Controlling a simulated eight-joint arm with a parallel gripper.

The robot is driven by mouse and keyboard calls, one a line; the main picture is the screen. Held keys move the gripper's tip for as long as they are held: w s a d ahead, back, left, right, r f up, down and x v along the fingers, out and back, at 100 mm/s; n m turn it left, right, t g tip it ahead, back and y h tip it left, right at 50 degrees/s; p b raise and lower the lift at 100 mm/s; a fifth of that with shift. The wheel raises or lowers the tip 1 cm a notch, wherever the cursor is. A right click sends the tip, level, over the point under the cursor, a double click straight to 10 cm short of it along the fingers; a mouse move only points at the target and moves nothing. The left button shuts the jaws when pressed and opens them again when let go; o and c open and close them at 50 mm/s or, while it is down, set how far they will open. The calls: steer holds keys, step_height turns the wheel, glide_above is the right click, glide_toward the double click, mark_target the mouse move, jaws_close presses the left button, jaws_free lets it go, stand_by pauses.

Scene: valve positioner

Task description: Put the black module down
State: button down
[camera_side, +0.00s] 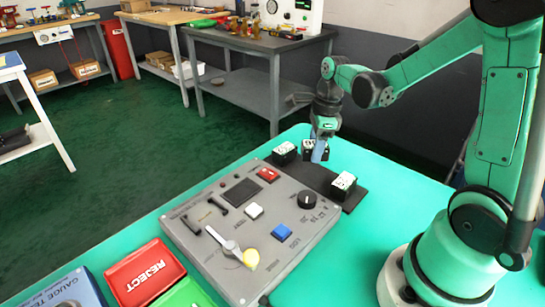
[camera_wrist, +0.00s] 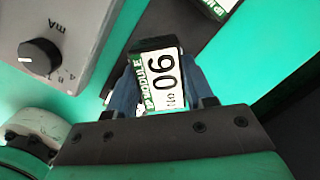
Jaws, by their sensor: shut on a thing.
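The black module (camera_side: 308,147) has a white and green label. My gripper (camera_side: 318,150) is shut on it, with a blue finger in front of its right part in the side view. In the wrist view the same module (camera_wrist: 160,75) sits between the two blue fingers of my gripper (camera_wrist: 165,92), and its label reads "I/P MODULE" with large digits. It is at the dark mat (camera_side: 316,176), between two similar modules. I cannot tell whether it touches the mat.
One similar module (camera_side: 284,152) stands to the left and another (camera_side: 343,185) to the right on the mat. The grey test panel (camera_side: 210,270) with a knob, buttons and a lever lies in front. A red reject tray (camera_side: 145,272) is at the lower left.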

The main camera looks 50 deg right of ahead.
mark_target(312, 174)
steer(key=shift+f, duration=2.4)
steer(key=shift+f, duration=0.1)
steer(key=shift+c, duration=1.7)
jaws_free()
